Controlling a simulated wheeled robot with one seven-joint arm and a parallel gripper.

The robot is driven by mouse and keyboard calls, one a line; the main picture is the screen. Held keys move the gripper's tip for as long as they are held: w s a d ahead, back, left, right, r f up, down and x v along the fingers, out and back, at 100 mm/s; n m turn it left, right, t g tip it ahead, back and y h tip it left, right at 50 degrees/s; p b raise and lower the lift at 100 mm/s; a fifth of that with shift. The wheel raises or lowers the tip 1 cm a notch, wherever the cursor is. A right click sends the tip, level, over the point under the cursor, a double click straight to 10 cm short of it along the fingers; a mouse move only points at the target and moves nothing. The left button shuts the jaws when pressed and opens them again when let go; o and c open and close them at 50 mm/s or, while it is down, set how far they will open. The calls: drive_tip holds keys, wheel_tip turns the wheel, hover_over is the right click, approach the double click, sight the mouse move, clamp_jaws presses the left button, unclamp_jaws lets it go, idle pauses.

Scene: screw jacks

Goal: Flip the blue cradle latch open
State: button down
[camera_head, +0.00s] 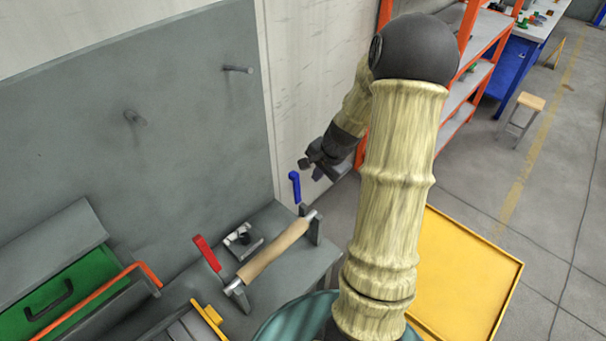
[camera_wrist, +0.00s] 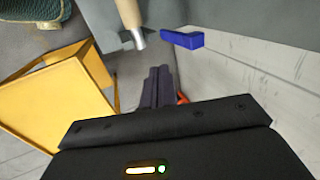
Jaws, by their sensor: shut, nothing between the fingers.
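The blue cradle latch (camera_head: 295,187) stands upright at the far right end of the cradle, by the dark bracket (camera_head: 316,228). It also shows in the wrist view (camera_wrist: 183,39), beyond my fingertips and a little right. A tan roller (camera_head: 272,252) with metal ends lies across the cradle. A red latch (camera_head: 206,252) is tilted up at its near left end. My gripper (camera_head: 309,164) is shut and empty, just above and right of the blue latch, apart from it as far as I can see. Its closed fingers (camera_wrist: 160,72) point toward the cradle end in the wrist view.
A grey back panel (camera_head: 180,130) with two pegs rises behind the bench. A small metal block (camera_head: 242,240) sits behind the roller. A green drawer (camera_head: 62,290) is at left. A yellow tray (camera_head: 465,275) stands right of my arm, and an orange shelf rack (camera_head: 466,90) stands behind.

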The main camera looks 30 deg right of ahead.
sight(298, 185)
drive_tip(key=w+f+p, duration=0.1)
drive_tip(key=w+a+f+p, duration=0.1)
drive_tip(key=w+f, duration=0.1)
drive_tip(key=w+a+f+p, duration=0.1)
drive_tip(key=w+f, duration=0.1)
drive_tip(key=shift+w+f+p, duration=0.15)
drive_tip(key=shift+f+p, duration=0.05)
drive_tip(key=shift+p, duration=0.2)
idle(0.3)
